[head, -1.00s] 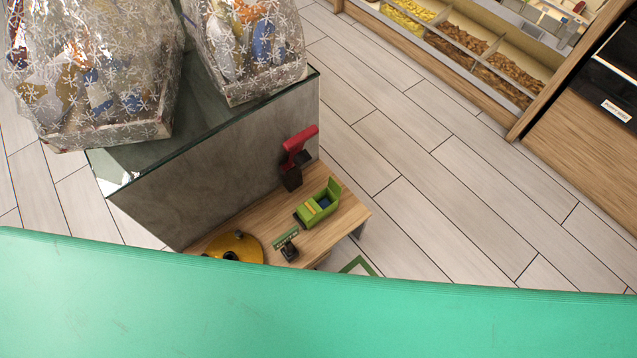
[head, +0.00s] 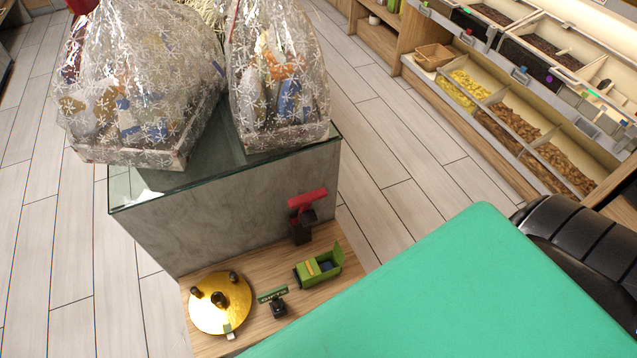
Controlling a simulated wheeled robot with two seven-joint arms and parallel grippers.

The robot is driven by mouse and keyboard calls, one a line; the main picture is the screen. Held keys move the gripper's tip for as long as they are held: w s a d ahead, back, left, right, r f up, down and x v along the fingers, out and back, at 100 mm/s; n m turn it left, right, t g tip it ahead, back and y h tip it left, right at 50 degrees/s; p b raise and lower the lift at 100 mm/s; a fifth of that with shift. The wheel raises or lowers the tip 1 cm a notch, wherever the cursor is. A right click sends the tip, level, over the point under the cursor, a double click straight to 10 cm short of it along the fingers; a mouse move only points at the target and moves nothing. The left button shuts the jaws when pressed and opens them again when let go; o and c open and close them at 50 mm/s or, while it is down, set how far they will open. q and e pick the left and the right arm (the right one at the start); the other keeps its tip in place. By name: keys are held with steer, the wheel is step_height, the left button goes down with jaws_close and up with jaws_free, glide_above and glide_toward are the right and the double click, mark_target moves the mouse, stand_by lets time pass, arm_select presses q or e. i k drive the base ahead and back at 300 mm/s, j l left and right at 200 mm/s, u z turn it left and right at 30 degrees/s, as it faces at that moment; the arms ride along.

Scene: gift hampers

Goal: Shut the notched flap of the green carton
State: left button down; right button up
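The green carton (head: 313,273) stands on a low wooden shelf (head: 263,264) in front of the grey counter in the head view. It is open, with a flap (head: 339,252) standing up at its right end. I cannot make out a notch at this size. Neither of my grippers can be seen, so nothing shows touching the carton.
Beside the carton are a gold round plate (head: 220,303), a small green sign (head: 273,295) and a red-topped device (head: 306,208). Wrapped hampers (head: 278,85) stand on the glass-topped counter (head: 225,226). A large turquoise surface (head: 470,290) covers the lower right. Food bins (head: 520,125) line the upper right.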

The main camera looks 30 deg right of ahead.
mark_target(340, 253)
steer(key=k+l+u, duration=0.15)
steer(key=l, duration=0.3)
steer(key=k+l+u, duration=0.15)
steer(key=l, duration=0.35)
steer(key=k+l+u, duration=0.15)
steer(key=l, duration=0.25)
steer(key=k+l+u, duration=0.15)
steer(key=k+l, duration=0.15)
steer(key=k+l+u, duration=0.1)
steer(key=l, duration=0.4)
steer(key=k, duration=0.1)
